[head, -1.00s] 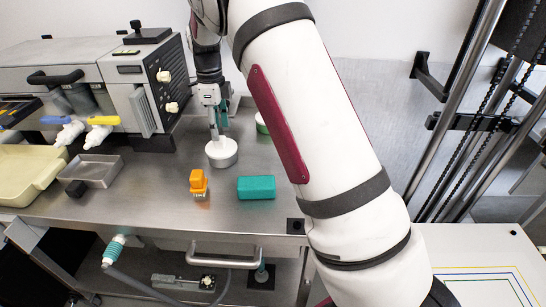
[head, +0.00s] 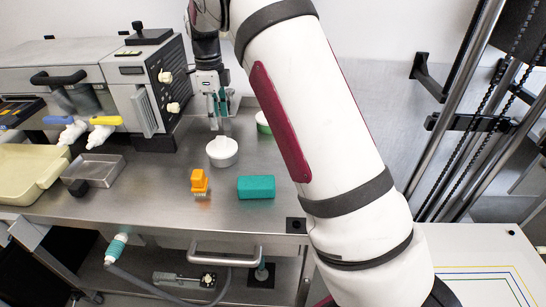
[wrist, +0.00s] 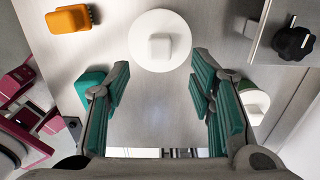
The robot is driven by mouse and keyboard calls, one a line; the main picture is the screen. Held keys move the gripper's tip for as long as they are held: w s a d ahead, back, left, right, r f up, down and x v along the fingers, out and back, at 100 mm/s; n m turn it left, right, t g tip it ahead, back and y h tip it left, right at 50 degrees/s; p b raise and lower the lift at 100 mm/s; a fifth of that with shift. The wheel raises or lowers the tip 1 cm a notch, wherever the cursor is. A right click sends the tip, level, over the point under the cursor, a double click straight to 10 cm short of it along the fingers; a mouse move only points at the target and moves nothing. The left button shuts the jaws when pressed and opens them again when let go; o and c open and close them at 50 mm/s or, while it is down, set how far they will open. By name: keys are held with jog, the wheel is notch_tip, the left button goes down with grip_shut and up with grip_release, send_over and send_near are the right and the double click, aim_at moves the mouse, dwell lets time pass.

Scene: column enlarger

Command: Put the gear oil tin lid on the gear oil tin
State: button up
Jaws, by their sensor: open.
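The lid looks level, but I cannot make out the seam.
An orange brush (head: 199,181) and a teal block (head: 256,187) lie in front of the lid. A green-and-white container (head: 263,122) stands behind right, partly hidden by my arm. A metal tray (head: 97,168) and a grey machine (head: 145,95) are at left.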

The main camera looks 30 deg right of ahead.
jog(key=shift+r, duration=0.4)
jog(key=shift+r, duration=0.1)
notch_tip(320, 180, up, 12)
dwell(0.6)
